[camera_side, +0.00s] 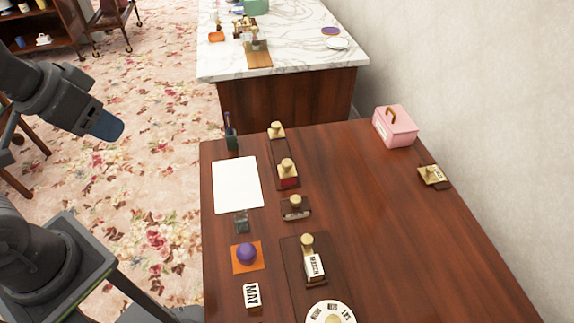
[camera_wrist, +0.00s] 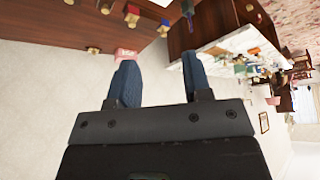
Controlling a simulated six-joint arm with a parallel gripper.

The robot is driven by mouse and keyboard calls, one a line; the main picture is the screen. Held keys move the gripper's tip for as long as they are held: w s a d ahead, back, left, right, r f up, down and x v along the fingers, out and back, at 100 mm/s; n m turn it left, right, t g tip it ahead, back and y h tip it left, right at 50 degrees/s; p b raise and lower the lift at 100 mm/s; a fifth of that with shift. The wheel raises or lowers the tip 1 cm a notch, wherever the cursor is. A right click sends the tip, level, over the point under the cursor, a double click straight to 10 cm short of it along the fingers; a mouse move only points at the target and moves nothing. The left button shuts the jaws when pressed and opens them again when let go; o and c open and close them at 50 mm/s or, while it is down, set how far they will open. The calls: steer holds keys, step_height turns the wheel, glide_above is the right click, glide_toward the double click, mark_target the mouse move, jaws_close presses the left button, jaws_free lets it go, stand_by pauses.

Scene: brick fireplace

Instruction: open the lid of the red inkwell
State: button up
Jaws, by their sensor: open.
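The red inkwell (camera_side: 288,183) stands on the brown desk, just right of a white sheet. Its brass lid (camera_side: 287,167) with a round knob sits on top and looks closed. A small red shape in the upper part of the wrist view may be the same inkwell, but it is too small to be sure. My gripper (camera_side: 106,126) is in the air left of the desk, well away from the inkwell. In the wrist view my gripper (camera_wrist: 160,80) has its two blue fingers apart with nothing between them.
The white sheet (camera_side: 238,184) lies left of the inkwell. A brass-knobbed piece (camera_side: 277,131) stands behind it and another (camera_side: 295,207) in front. A purple ball (camera_side: 246,253) sits on an orange square. A pink box (camera_side: 395,127) is at the back right. The desk's right middle is clear.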

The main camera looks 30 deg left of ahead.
steer(key=shift+o, duration=0.8)
steer(key=shift+w+r, duration=0.15)
steer(key=shift+g, duration=0.7)
steer(key=w, duration=0.2)
steer(key=w+d+r, duration=0.1)
steer(key=w, duration=0.2)
steer(key=w+d+r, duration=0.1)
steer(key=w, duration=0.2)
steer(key=shift+w, duration=0.2)
steer(key=g, duration=0.4)
glide_above(287, 162)
step_height(287, 162, down, 17)
step_height(287, 162, down, 14)
steer(key=shift+r, duration=0.15)
steer(key=shift+c, duration=0.3)
jaws_close()
